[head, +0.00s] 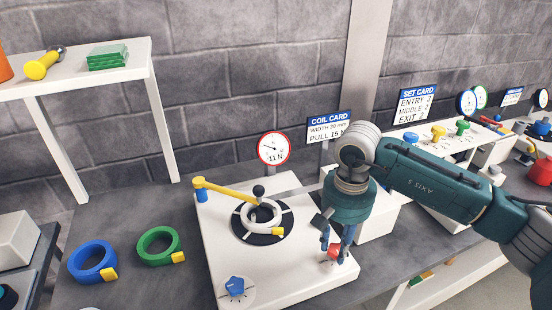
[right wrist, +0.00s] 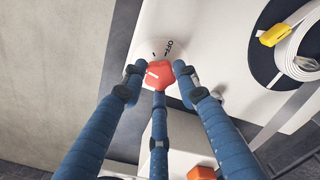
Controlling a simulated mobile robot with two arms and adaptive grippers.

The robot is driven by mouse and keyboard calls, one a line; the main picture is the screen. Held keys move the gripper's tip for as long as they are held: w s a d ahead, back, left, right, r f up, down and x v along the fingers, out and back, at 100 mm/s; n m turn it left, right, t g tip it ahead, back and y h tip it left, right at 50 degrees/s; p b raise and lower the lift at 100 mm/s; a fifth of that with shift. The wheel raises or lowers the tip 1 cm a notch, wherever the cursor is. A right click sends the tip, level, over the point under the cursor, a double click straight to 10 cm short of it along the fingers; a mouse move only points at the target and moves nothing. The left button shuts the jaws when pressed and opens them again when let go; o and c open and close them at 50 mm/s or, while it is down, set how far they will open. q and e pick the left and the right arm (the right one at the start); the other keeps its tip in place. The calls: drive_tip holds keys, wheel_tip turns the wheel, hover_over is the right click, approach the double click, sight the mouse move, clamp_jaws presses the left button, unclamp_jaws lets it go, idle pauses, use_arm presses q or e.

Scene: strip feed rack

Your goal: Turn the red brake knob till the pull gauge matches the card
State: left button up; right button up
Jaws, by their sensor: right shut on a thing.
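The red brake knob (head: 333,253) sits on the right front of the white feed unit (head: 270,283). My right gripper (head: 336,247) points down over it and is shut on it. In the right wrist view the fingers (right wrist: 158,83) close around the red knob (right wrist: 160,72), which has a white pointer line; an OFF mark shows on its dial. The round red-rimmed pull gauge (head: 274,148) seems to read 11 N. The coil card (head: 330,127) gives a width of 30 mm and a pull of about 15 N, its edge partly hidden. My left gripper is out of view.
A white coil (head: 262,215) sits on the reel, with a yellow arm (head: 228,190) over it. A blue knob (head: 235,287) is at the front left. Blue (head: 92,262) and green (head: 158,247) coils lie left. A set card (head: 416,105) stands behind my right arm.

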idle(0.9)
drive_tip(key=o, duration=0.7)
drive_tip(key=shift+r+p, duration=1.4)
drive_tip(key=shift+r, duration=1.55)
drive_tip(key=o, duration=0.3)
